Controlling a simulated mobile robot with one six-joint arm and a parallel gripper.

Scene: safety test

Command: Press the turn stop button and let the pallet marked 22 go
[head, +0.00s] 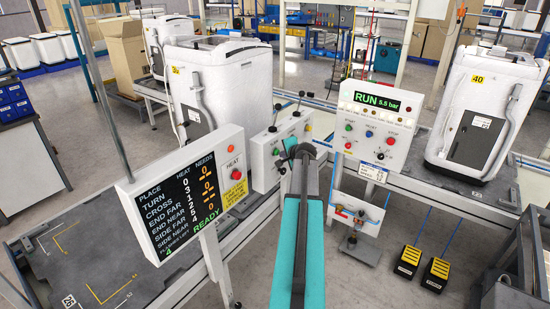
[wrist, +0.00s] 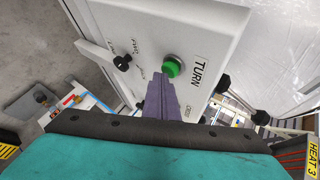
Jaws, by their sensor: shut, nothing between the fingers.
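The turn control box (head: 268,165) is a white box in mid view. In the wrist view the box (wrist: 215,40), lettered TURN, carries a green button (wrist: 172,66) and a black knob (wrist: 122,63). I cannot make out a stop button there. My gripper (wrist: 163,80) is shut and empty, its purple fingers just below the green button in the picture; I cannot tell whether they touch it. In the head view my gripper (head: 305,152) is at the box's right side.
A display board (head: 185,195) with a red button stands in front of the box. A RUN panel (head: 375,125) with several buttons is right of my arm. White appliances stand behind left (head: 215,80) and right (head: 485,105). Two yellow-black pedals (head: 408,262) are on the floor.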

